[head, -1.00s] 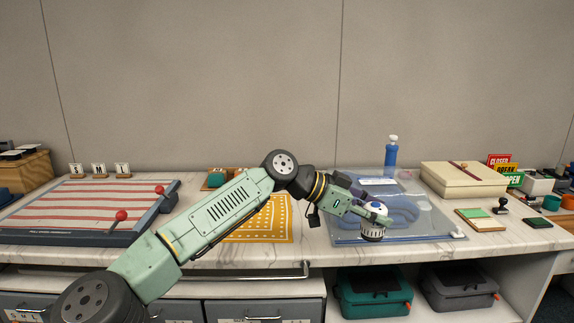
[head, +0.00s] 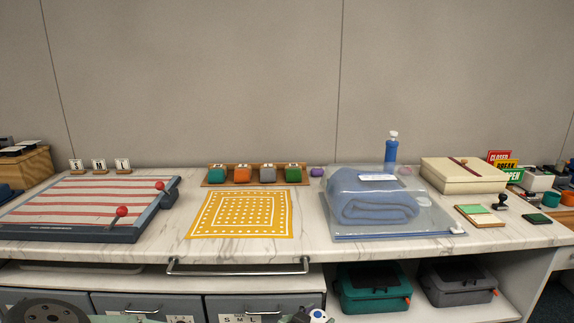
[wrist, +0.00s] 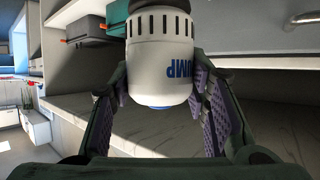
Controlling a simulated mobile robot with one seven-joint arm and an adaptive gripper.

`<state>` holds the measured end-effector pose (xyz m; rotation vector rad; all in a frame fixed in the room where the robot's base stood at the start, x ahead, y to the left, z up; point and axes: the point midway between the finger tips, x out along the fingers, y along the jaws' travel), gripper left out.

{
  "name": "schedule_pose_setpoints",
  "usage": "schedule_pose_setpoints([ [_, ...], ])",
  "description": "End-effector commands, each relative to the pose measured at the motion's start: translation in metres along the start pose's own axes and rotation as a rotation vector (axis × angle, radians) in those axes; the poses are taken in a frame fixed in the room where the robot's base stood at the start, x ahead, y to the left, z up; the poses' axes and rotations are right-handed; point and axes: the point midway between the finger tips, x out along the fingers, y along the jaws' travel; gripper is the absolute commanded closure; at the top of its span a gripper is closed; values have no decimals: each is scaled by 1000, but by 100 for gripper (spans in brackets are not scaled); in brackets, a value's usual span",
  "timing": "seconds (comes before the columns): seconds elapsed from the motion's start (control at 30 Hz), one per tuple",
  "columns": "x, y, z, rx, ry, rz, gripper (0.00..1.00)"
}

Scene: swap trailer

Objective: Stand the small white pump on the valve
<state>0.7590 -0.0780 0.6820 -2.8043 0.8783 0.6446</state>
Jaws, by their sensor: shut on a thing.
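The small white pump (wrist: 160,75) hangs between the two fingers of my gripper (wrist: 158,88) in the wrist view. It has a slotted band, blue lettering that reads upside down and a blue end. My gripper is shut on its sides. In the head view only the pump's white and blue top (head: 318,315) shows at the bottom edge, in front of and below the counter. A clear bag (head: 345,229) with a folded blue cloth (head: 372,207) lies on the counter. I cannot make out the valve on it for certain; a small white part (head: 457,231) sits at its front right corner.
A yellow dotted cloth (head: 240,231) lies left of the bag, and a purple cap (head: 316,172) behind it. A blue bottle (head: 391,153) and a cream box (head: 455,181) stand behind. A rail (head: 240,272) runs along the counter front. A teal case (head: 374,290) sits underneath.

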Motion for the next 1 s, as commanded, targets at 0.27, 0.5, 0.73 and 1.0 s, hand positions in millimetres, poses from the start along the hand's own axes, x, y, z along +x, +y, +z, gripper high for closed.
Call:
schedule_pose_setpoints([
  [0.27, 16, -19, 81, -107, 1, -196, 94],
  [0.5, 30, -36, 149, -187, 0, -366, 94],
  [0.73, 42, -52, 214, -262, 0, -530, 94],
  [1.0, 43, -55, 221, -269, 2, -551, 94],
])
